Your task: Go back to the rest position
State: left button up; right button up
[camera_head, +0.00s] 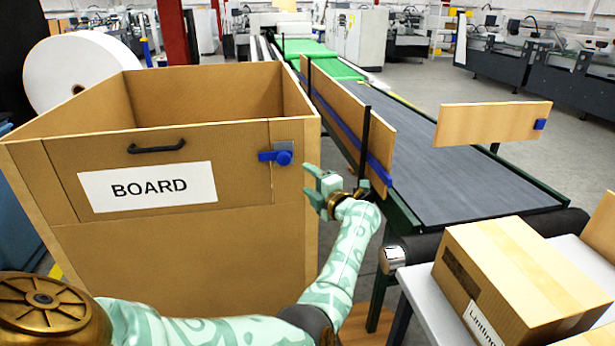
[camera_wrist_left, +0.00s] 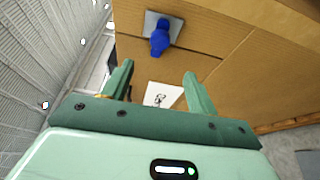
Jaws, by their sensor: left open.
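My left gripper (camera_head: 322,183) is open and empty in the head view, just right of the front right corner of the large cardboard bin marked BOARD (camera_head: 260,222). In the left wrist view its two green fingers (camera_wrist_left: 157,85) stand apart with nothing between them. Beyond the fingers is the bin's front panel (camera_wrist_left: 245,75) with a blue latch (camera_wrist_left: 160,38) on a grey plate. The blue latch also shows in the head view (camera_head: 283,157), a little left of and above the gripper, apart from it. My right gripper is not in view.
A conveyor (camera_head: 440,170) with a wooden side board (camera_head: 350,120) runs back right of the bin. Another board (camera_head: 490,122) stands on its far side. A cardboard carton (camera_head: 520,270) sits on a grey table at the lower right. A white roll (camera_head: 80,70) stands behind the bin.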

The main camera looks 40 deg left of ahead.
pick_arm(q)
jog(key=shift+s+d, duration=0.15)
jog(key=shift+d, duration=0.4)
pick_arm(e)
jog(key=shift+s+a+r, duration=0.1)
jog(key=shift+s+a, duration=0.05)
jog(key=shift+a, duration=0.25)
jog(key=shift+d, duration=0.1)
